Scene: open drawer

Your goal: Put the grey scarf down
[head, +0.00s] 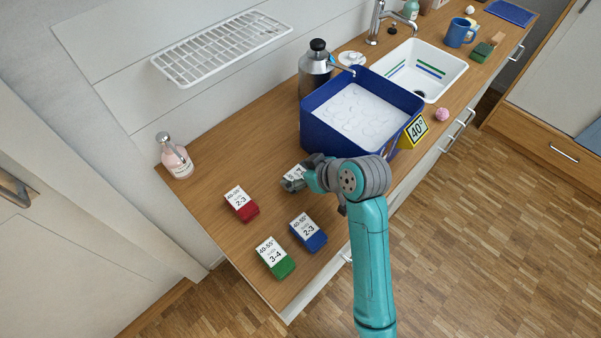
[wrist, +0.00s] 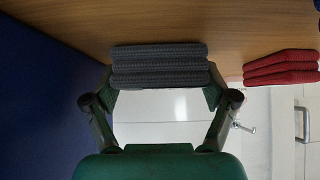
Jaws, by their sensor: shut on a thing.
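The grey scarf (wrist: 160,66) is a folded stack of ribbed dark grey layers, seen edge-on in the wrist view. My gripper (wrist: 160,88) is shut on it, with a finger at each side. In the head view my gripper (head: 304,180) is low over the wooden counter, just in front of the blue tub, and mostly hides the scarf. A white label (head: 296,172) shows beside the fingers. I cannot tell whether the scarf touches the counter.
A red folded scarf (head: 242,206), a blue one (head: 308,234) and a green one (head: 274,262) lie on the counter (head: 215,179). The blue tub (head: 325,137) with foamy water stands behind my gripper, a yellow 40° sign (head: 414,133) at its corner. A pink bottle (head: 176,158) stands left.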

